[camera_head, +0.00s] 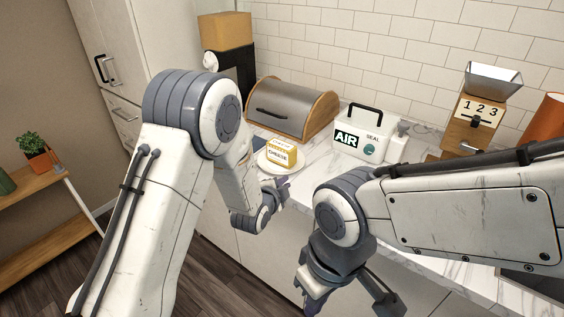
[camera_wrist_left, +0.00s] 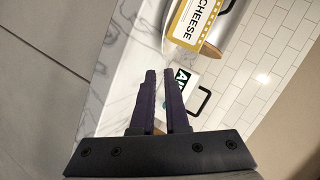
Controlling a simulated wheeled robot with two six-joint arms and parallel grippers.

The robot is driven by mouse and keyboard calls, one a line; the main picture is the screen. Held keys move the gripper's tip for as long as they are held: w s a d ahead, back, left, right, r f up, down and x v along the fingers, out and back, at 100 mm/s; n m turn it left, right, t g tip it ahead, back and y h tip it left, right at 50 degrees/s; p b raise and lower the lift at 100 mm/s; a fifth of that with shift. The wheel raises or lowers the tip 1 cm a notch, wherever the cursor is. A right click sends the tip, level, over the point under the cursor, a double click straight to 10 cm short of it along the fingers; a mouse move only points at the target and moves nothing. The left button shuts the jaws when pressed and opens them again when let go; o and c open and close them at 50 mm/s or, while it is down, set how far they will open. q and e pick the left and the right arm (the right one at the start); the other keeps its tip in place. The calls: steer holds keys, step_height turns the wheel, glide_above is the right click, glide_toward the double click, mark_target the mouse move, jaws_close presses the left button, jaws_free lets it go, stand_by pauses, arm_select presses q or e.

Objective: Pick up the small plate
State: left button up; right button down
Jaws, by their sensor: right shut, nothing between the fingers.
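The small plate (camera_head: 265,164) is white and lies on the marble counter near its front edge. A yellow and white cheese pack (camera_head: 283,155) sits on it and hides part of it. The pack also shows at the top of the left wrist view (camera_wrist_left: 197,20), with a pale rim beside it. My left gripper (camera_head: 283,186) is just in front of the plate, apart from the pack. In the left wrist view its dark fingers (camera_wrist_left: 159,72) are narrowly apart with nothing between them. My right gripper (camera_head: 311,305) is shut and empty, low in front of the counter, partly cut off.
A bread box (camera_head: 293,108) stands behind the plate. A white AIR SEAL case (camera_head: 362,135) stands to the right, with a wooden 1 2 3 grinder (camera_head: 474,118) further right. The counter (camera_head: 300,187) between plate and case is clear. A shelf with a potted plant (camera_head: 36,150) is at left.

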arm_select(q)
steer(key=p, duration=0.1)
glide_toward(294, 170)
steer(key=shift+w+d+f+m+t, duration=0.15)
steer(key=shift+w+d+f, duration=0.15)
steer(key=shift+w, duration=0.3)
steer(key=shift+w+d+f+m+t, duration=0.2)
steer(key=shift+w+f, duration=0.25)
steer(key=shift+w, duration=0.2)
steer(key=p+x, duration=0.2)
steer(key=x, duration=0.2)
steer(key=shift+w+f, duration=0.15)
steer(key=shift+w+d+f, duration=0.15)
steer(key=shift+w+f, duration=0.1)
steer(key=shift+w, duration=0.2)
jaws_close()
steer(key=shift+r, duration=0.1)
steer(key=shift+r, duration=0.15)
